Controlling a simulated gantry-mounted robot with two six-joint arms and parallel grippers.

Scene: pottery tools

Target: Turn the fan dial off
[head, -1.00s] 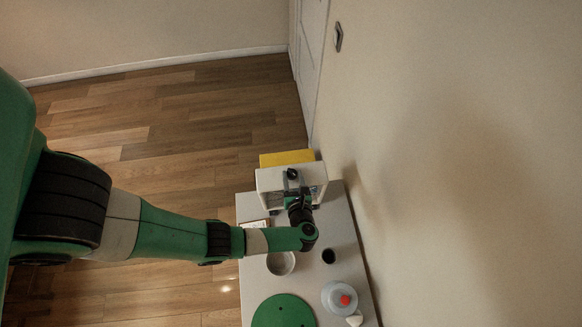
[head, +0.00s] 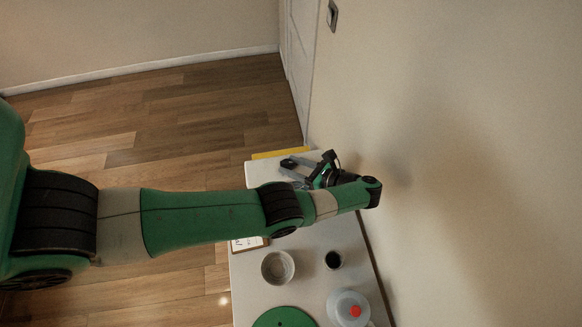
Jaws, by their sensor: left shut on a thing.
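My right gripper is not in view.
A yellow panel (head: 281,154) shows behind the unit. The wall (head: 470,170) runs close along the table's right side.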

